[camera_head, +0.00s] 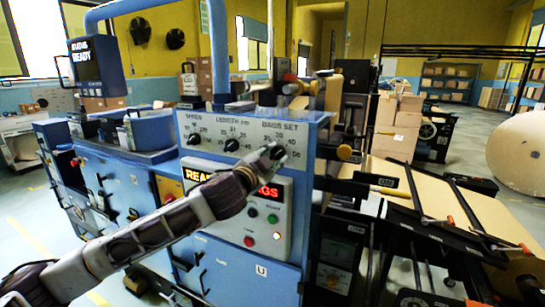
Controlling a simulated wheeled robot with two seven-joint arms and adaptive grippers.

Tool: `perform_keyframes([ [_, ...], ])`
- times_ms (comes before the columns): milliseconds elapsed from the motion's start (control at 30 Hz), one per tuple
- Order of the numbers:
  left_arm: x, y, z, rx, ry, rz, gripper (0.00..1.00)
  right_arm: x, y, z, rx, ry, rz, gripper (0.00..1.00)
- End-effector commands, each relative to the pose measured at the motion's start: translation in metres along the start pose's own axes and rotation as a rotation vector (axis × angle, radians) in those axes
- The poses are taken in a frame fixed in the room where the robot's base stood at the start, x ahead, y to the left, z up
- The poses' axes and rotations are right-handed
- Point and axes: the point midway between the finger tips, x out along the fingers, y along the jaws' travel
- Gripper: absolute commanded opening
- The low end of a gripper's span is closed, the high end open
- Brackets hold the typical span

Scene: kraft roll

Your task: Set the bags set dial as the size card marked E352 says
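The bags set dial (279,153) is a black knob at the right of the grey upper panel (213,126), under the words BAGS SET. A few scale numbers show around it. My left arm comes in from the lower left and crosses the panel. My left gripper (270,160) is right at the dial and covers part of it. I cannot tell whether its fingers are open or closed on the knob, or where the dial points. I make out no size card marked E352. My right gripper is out of view.
Two other knobs, the left knob (193,139) and the length knob (231,145), sit left of the dial. Below, my arm partly covers a lit red display (268,193); push buttons (253,212) sit under it. Kraft sheets and black rails (425,200) lie right of the blue machine.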

Motion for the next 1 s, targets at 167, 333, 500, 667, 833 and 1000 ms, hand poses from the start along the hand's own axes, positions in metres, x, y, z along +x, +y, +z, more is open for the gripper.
perform_keyframes([
  [167, 0.0029, 0.0002, 0.0001, 0.0, 0.0, 0.0, 0.33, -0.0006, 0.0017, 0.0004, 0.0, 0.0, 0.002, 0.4],
  [333, 0.0028, 0.0004, 0.0003, 0.0, 0.0, 0.0, 0.33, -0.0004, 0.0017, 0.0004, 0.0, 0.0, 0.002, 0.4],
  [500, 0.0027, 0.0005, 0.0003, 0.0, -0.001, 0.001, 0.16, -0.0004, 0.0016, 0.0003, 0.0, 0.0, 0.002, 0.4],
  [667, 0.0026, 0.0005, 0.0003, 0.0, -0.001, 0.001, 0.0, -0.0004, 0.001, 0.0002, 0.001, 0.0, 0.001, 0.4],
  [833, 0.0026, 0.0005, 0.0004, -0.001, -0.001, 0.001, 0.0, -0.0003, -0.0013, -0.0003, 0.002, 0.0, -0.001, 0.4],
  [1000, 0.0026, 0.0011, 0.0006, -0.014, -0.001, 0.001, 0.0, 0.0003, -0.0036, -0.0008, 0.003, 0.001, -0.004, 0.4],
])
